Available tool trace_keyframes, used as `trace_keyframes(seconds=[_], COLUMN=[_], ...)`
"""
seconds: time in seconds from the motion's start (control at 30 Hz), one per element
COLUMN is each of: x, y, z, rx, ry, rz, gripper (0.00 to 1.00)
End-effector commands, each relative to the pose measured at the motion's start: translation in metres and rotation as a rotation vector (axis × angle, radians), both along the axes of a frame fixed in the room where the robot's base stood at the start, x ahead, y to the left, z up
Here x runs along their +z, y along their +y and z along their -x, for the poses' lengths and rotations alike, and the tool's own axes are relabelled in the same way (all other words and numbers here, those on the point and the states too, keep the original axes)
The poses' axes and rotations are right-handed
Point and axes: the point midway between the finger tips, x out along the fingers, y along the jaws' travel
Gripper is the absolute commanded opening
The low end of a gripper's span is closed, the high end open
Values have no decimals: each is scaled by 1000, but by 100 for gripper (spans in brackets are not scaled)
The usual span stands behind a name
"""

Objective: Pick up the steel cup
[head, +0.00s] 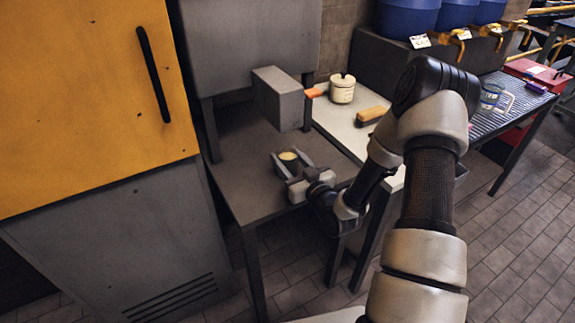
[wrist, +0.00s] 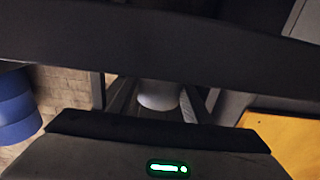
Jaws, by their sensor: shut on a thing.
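The steel cup (head: 288,156) is small in the head view, with a pale yellowish round top. It is between the fingers of my gripper (head: 290,160), over the grey table on the left. My gripper is shut on it. In the wrist view the cup (wrist: 158,96) shows as a pale rounded shape between the two fingers. Dark parts of my gripper hide much of that view. I cannot tell whether the cup touches the table or is held just above it.
A grey box-shaped housing (head: 278,98) juts out above the grey table (head: 240,180). The pale counter (head: 345,134) to its right holds a cream pot (head: 342,88) and a brush (head: 371,115). A yellow cabinet (head: 90,90) stands at the left. Bare table lies left of my gripper.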

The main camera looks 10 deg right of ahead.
Motion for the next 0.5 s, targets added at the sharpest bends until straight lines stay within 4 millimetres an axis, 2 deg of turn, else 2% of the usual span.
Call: trace_keyframes(seconds=[0.03, 0.07, 0.3, 0.5], x=[1, 1, 3, 19], y=[0, 0, 0, 0], z=[0, 0, 0, 0], rx=[0, 0, 0, 0], ry=[-2, -2, -2, -3], rz=[0, 0, 0, 1], gripper=[14, 9, 9, 9])
